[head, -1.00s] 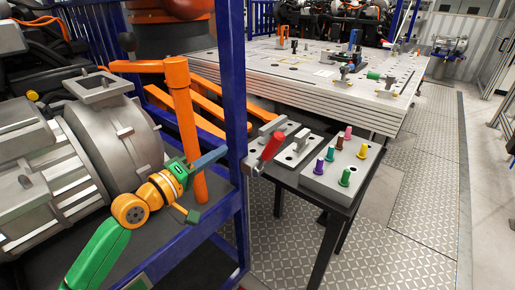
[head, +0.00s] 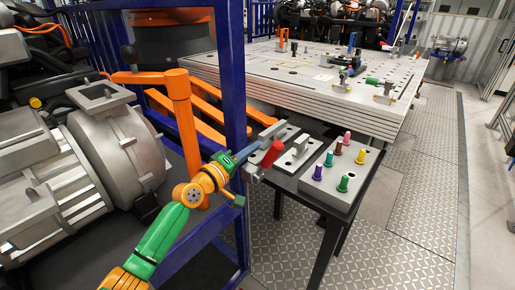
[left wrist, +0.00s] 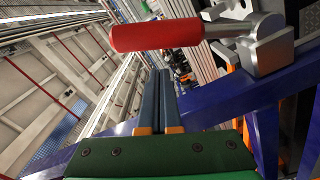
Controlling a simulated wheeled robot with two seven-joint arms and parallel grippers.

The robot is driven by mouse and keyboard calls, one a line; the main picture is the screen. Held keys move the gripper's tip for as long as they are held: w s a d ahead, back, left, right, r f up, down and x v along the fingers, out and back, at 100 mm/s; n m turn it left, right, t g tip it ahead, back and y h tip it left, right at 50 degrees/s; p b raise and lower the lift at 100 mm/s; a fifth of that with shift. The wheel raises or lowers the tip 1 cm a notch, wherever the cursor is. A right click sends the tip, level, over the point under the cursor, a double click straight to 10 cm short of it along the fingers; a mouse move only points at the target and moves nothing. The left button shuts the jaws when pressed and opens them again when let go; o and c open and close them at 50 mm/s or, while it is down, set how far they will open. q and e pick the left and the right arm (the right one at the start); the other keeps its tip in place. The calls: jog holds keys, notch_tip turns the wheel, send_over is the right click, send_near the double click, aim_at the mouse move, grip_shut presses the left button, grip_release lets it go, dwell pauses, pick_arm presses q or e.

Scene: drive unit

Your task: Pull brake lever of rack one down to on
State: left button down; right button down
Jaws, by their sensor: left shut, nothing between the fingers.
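The brake lever has a red grip (head: 272,153) and a grey metal bracket (head: 251,171) at the blue rack post (head: 234,110). In the head view the grip slants up to the right from the bracket. My left gripper (head: 257,146) is shut and empty, its blue-grey fingers pointing at the grip from the left. In the left wrist view the shut fingers (left wrist: 159,78) end just below the red grip (left wrist: 157,35), and the silver bracket (left wrist: 266,45) is at the upper right. Whether the fingertips touch the grip I cannot tell. My right gripper is not in view.
A small dark table (head: 287,184) beside the post carries a grey block (head: 331,190) with several coloured pegs. An orange post (head: 183,120) and a grey motor housing (head: 118,150) stand left of my arm. A large fixture table (head: 300,75) is behind.

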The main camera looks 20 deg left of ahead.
pick_arm(q)
jog(key=shift+s+d+f, duration=0.1)
jog(key=shift+d+f, duration=0.05)
jog(key=shift+d, duration=0.3)
jog(key=shift+s+d+f, duration=0.1)
jog(key=shift+d+f, duration=0.05)
jog(key=shift+d, duration=0.25)
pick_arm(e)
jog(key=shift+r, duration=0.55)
pick_arm(q)
jog(key=shift+f, duration=0.1)
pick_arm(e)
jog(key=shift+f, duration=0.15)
